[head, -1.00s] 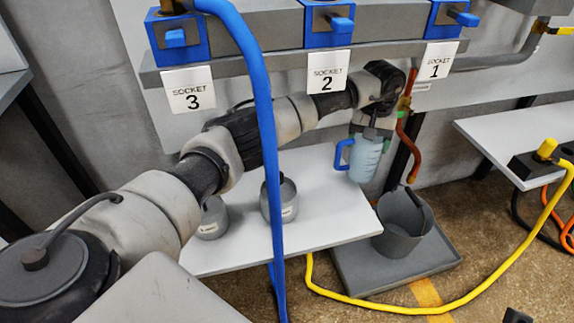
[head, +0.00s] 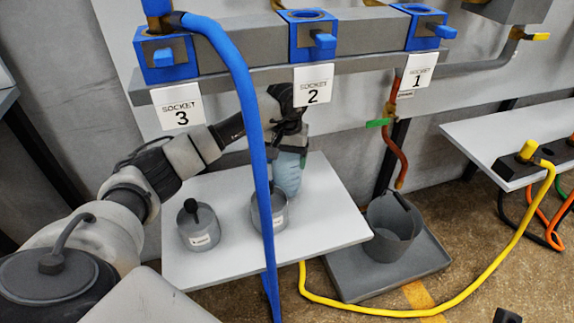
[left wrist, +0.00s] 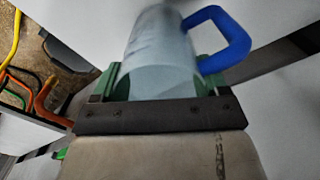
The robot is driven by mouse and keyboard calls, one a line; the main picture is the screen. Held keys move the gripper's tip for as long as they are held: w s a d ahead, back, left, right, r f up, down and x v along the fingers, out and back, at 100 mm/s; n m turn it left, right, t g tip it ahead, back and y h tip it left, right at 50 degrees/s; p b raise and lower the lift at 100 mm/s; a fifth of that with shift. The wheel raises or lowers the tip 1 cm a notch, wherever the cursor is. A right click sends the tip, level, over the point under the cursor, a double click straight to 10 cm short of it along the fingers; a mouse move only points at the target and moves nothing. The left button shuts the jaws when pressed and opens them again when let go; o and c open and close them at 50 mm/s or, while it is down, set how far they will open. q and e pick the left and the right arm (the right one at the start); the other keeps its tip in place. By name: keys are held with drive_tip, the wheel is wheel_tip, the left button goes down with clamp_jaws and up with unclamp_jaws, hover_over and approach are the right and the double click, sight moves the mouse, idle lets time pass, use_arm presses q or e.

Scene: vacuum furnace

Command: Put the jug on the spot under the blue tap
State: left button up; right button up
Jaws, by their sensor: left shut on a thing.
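The jug is pale blue with a blue handle. In the left wrist view the jug (left wrist: 160,60) sits between the green fingers of my left gripper (left wrist: 155,85), with its handle to the right. In the head view the jug (head: 287,176) hangs below my left gripper (head: 291,150), over the back of the white shelf (head: 325,225) and behind a grey pot. Its handle is hidden there. I cannot make out a blue tap or the spot under one; only blue socket levers (head: 324,41) and a green-handled valve (head: 379,122) show. My right gripper is not in view.
Two grey pots (head: 198,228) (head: 268,216) stand on the shelf near the jug. A thick blue hose (head: 256,150) hangs in front. A grey bucket (head: 393,235) stands on a tray (head: 350,283) to the right. A yellow hose (head: 470,300) crosses the floor.

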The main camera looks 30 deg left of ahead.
use_arm(q)
drive_tip(key=shift+f, duration=0.9)
drive_tip(key=shift+r, duration=0.15)
drive_tip(key=o, duration=1.2)
